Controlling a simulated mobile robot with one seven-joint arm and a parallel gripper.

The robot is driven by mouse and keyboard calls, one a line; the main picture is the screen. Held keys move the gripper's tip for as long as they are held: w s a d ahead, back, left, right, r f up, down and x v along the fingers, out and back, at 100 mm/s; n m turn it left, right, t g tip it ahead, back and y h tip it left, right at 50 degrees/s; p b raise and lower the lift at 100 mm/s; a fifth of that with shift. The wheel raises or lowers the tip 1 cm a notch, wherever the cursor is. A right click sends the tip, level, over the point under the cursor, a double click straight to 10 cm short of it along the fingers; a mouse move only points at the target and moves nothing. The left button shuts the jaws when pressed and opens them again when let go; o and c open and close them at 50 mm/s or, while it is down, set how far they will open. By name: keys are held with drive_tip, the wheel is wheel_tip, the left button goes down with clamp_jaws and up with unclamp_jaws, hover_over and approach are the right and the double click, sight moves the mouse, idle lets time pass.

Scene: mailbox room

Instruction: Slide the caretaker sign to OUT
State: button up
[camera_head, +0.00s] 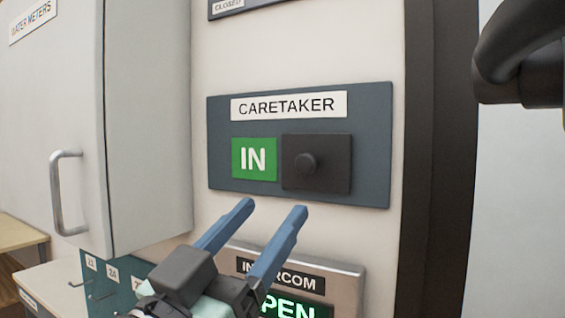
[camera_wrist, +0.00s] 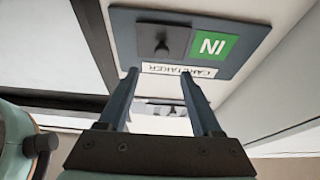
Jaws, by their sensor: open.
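The caretaker sign (camera_head: 300,196) is a dark blue-grey plate on the pale wall, labelled CARETAKER. In the head view its left half shows a green IN panel (camera_head: 254,159). A dark sliding cover (camera_head: 334,178) with a round knob (camera_head: 305,164) sits over the right half, and what is behind it is hidden. My gripper (camera_head: 275,208) is open and empty, its two blue fingers just below the sign in the head view, apart from the knob. In the wrist view the sign (camera_wrist: 215,70) appears upside down, with the knob (camera_wrist: 162,45) beyond the fingertips (camera_wrist: 160,72).
An intercom panel (camera_head: 345,272) with a lit green display is below the sign, partly behind my gripper. A grey WATER METERS cabinet (camera_head: 150,130) with a handle (camera_head: 58,195) stands out at left. Numbered mailboxes (camera_head: 100,280) are at lower left. A dark vertical frame (camera_head: 440,150) borders the wall at right.

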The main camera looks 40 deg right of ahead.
sight(304, 167)
drive_tip(key=p+x, duration=0.5)
drive_tip(key=x, duration=0.5)
drive_tip(key=shift+a+r, duration=0.15)
drive_tip(key=shift+w+d, duration=0.4)
drive_tip(key=shift+d, duration=0.05)
clamp_jaws()
idle(0.6)
